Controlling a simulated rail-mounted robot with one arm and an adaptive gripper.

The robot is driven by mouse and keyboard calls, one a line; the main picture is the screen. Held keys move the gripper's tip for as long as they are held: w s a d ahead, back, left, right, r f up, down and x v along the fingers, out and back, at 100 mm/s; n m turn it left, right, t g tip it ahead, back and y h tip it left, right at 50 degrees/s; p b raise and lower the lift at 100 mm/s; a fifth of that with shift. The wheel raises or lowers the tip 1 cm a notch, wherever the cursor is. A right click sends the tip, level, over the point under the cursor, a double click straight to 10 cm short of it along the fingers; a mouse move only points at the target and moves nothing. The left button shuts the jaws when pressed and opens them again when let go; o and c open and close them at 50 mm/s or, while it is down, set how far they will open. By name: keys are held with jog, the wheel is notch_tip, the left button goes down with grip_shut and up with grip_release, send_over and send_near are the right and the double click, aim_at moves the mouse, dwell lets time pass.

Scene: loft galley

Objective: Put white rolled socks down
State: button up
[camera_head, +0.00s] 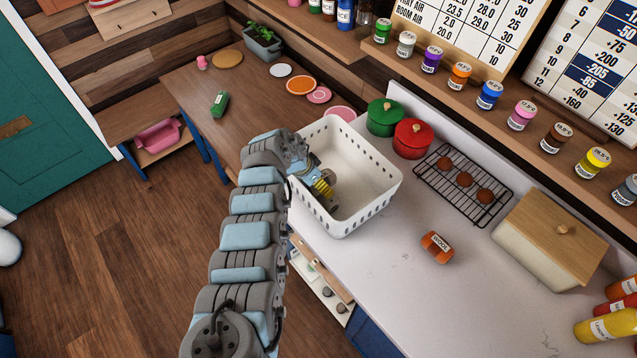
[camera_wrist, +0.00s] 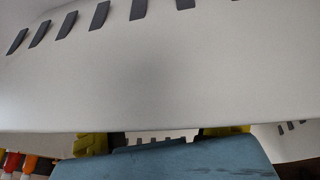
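My gripper (camera_head: 325,192) is inside the white perforated basket (camera_head: 375,190), low near its left side, in the head view. In the wrist view, the yellow parts of my gripper (camera_wrist: 155,138) stand apart on either side of the blue housing. A strip of slotted white wall shows between them, with no held thing visible there. The basket wall (camera_wrist: 150,75) with dark slots fills most of the wrist view. I cannot make out the white rolled socks in either view. The visible basket floor looks bare, but my gripper hides part of it.
Green (camera_head: 385,117) and red (camera_head: 412,138) pots stand behind the basket. A cooling rack (camera_head: 485,205) and a wooden-lidded box (camera_head: 550,238) are to the right. An orange jar (camera_head: 436,246) lies in front on the otherwise clear counter (camera_head: 410,290). A wall shelf (camera_head: 530,135) holds several jars.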

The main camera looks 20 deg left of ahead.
jog(key=shift+r, duration=0.1)
jog(key=shift+r+p, duration=0.4)
jog(key=shift+p, duration=0.1)
jog(key=shift+s+a+r, duration=0.1)
jog(key=shift+s+r, duration=0.05)
jog(key=shift+r, duration=0.15)
jog(key=shift+a+r, duration=0.2)
jog(key=shift+r, duration=0.4)
jog(key=b+v, duration=0.1)
jog(key=v, duration=0.8)
jog(key=shift+s+r, duration=0.2)
jog(key=shift+r, duration=0.15)
